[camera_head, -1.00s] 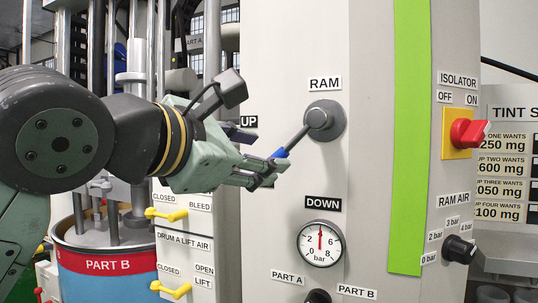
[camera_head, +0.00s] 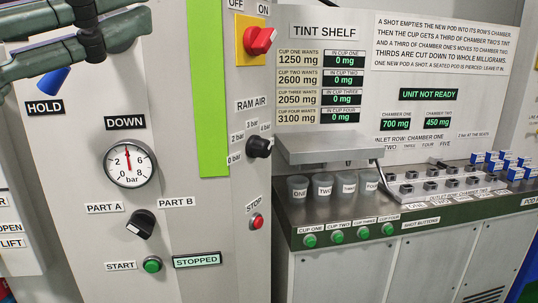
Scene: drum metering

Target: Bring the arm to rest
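My gripper (camera_head: 115,35) is at the top left corner of the view, cut off by the picture's edge. Its grey-green and black links cross in front of the RAM lever's hub. The spacing of its fingertips is not clear. The RAM lever's blue grip (camera_head: 55,78) shows just below the gripper, slanting down and left towards the HOLD label (camera_head: 44,107). Most of the lever's shaft is hidden behind the gripper. I cannot tell whether the gripper touches the lever. The rest of my arm is out of view.
The grey panel carries a pressure gauge (camera_head: 129,163), a black PART A/PART B selector (camera_head: 140,224), a green START button (camera_head: 152,265) and a STOPPED display (camera_head: 197,260). The red isolator knob (camera_head: 260,40) juts out. Right stands a counter with several cups (camera_head: 323,186) and blue-white pods (camera_head: 502,160).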

